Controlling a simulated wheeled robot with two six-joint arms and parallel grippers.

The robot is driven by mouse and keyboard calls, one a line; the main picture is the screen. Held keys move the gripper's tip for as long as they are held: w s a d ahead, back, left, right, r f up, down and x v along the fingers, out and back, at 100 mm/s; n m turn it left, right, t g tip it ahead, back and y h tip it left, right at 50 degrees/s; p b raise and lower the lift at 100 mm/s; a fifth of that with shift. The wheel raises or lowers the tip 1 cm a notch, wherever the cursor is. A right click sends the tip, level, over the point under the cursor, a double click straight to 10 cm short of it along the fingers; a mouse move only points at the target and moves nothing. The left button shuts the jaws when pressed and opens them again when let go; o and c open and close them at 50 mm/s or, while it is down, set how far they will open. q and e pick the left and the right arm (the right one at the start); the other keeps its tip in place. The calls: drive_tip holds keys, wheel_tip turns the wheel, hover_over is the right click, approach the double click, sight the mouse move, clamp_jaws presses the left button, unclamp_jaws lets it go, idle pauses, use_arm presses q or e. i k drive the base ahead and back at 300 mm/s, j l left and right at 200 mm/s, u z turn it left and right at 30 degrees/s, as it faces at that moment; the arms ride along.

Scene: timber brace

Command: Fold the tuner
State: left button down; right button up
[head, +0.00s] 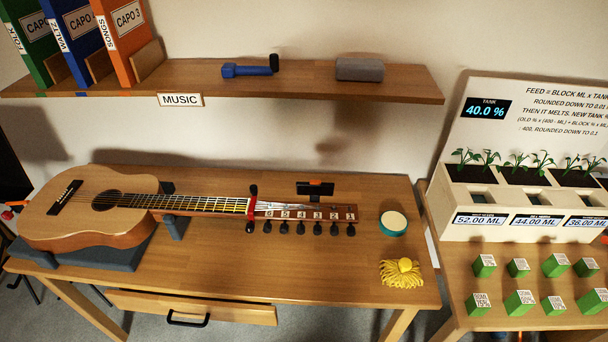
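Numbered labels and several black tuning pegs line the near edge of the headstock. Neither of my grippers is in view.
Dark supports (175,226) hold the guitar. A shelf (300,88) hangs above. A planter (520,207) and green blocks (518,267) stand on another table.

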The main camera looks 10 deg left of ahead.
sight(313, 187)
drive_tip(key=k+j+z, duration=0.25)
drive_tip(key=z, duration=0.2)
drive_tip(key=k+j+z, duration=0.1)
drive_tip(key=k+z, duration=0.7)
drive_tip(key=z, duration=0.15)
